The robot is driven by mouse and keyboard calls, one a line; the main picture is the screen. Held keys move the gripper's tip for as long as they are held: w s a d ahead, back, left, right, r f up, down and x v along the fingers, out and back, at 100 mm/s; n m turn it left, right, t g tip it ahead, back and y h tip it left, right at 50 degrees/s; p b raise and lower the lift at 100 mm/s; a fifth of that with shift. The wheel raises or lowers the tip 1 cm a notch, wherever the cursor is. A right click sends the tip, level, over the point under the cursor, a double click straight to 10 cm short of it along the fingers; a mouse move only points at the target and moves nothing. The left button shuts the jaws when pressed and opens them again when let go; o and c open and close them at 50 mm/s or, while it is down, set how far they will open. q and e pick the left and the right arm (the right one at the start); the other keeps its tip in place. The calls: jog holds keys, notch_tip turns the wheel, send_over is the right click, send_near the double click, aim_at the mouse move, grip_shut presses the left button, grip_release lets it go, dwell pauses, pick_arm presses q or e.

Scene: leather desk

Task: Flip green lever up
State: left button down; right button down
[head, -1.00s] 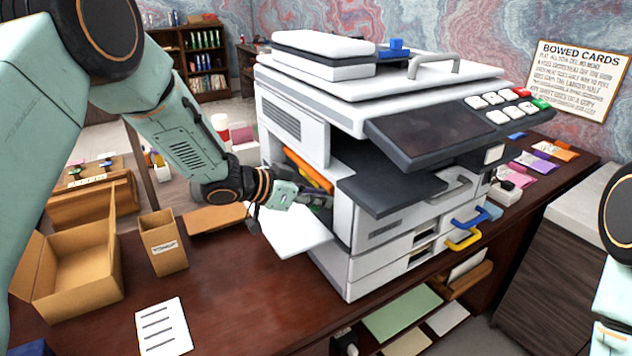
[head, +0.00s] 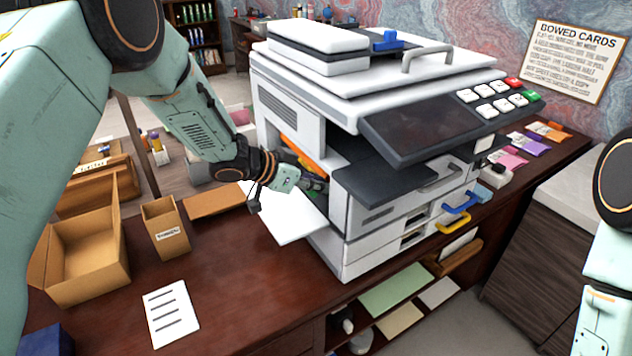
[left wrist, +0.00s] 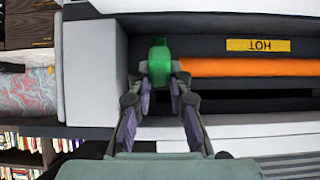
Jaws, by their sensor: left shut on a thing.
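The green lever (left wrist: 159,64) is at the end of an orange roller (left wrist: 245,67) inside the open side of the copier, in the left wrist view. My left gripper (left wrist: 159,88) has its fingers on either side of the lever's lower part and is shut on it. In the head view my left gripper (head: 312,185) reaches into the copier's (head: 290,95) left side opening, and the lever is hidden there. Only part of my right arm shows at the right edge of the head view; its gripper is out of sight.
A yellow HOT label (left wrist: 258,45) is above the roller. A white tray (head: 290,215) sticks out below my left gripper. Open cardboard boxes (head: 85,265) and a printed sheet (head: 172,313) lie on the desk at left. The desk's front middle is clear.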

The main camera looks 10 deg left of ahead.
pick_arm(q)
jog(key=c, duration=1.2)
grip_release()
jog(key=v, duration=1.2)
jog(key=shift+s, duration=0.1)
